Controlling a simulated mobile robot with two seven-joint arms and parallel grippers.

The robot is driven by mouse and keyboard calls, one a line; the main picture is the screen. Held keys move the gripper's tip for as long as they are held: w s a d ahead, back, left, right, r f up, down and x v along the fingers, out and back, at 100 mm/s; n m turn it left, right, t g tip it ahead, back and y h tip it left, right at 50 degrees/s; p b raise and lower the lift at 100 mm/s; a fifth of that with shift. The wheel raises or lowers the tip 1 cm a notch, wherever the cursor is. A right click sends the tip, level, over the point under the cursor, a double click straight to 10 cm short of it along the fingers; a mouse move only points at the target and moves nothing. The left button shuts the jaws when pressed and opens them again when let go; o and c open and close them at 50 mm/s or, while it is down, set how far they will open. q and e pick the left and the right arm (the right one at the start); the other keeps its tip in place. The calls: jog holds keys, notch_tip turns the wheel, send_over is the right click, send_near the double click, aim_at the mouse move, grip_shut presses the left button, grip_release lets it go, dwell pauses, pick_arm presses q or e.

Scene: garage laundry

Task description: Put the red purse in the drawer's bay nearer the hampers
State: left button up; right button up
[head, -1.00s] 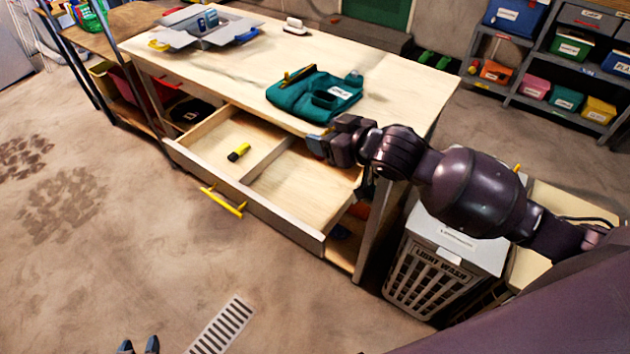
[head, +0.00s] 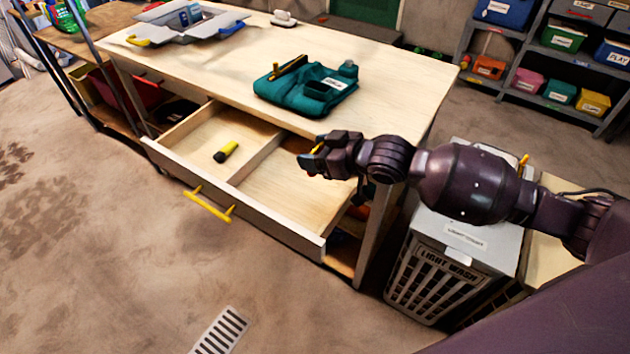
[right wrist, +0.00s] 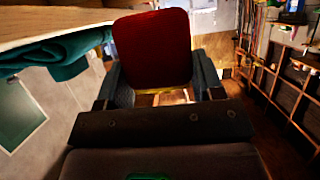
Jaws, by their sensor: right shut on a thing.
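The red purse (right wrist: 152,48) shows in the right wrist view as a dark red panel between the two fingers. My right gripper (head: 308,160) is shut on it. In the head view the purse is mostly hidden by the gripper, which is over the right bay's back edge, near the tabletop. The open drawer (head: 262,207) has two bays split by a divider. The right bay (head: 283,192), nearer the hampers, looks empty where visible. The left bay holds a yellow and black flashlight (head: 226,151). The light wash hamper (head: 436,279) stands right of the bench. My left gripper is out of view.
A grey open case (head: 177,22) is at the far left of the bench. The yellow drawer handle (head: 208,205) juts out in front. Floor is clear before the drawer.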

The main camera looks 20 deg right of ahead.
notch_tip(320, 180, down, 5)
jog(key=shift+r+b, duration=0.1)
jog(key=shift+b, duration=0.3)
jog(key=shift+f, duration=0.25)
notch_tip(320, 180, down, 4)
jog(key=shift+f+b, duration=0.15)
jog(key=shift+b, duration=0.4)
jog(key=o, duration=0.9)
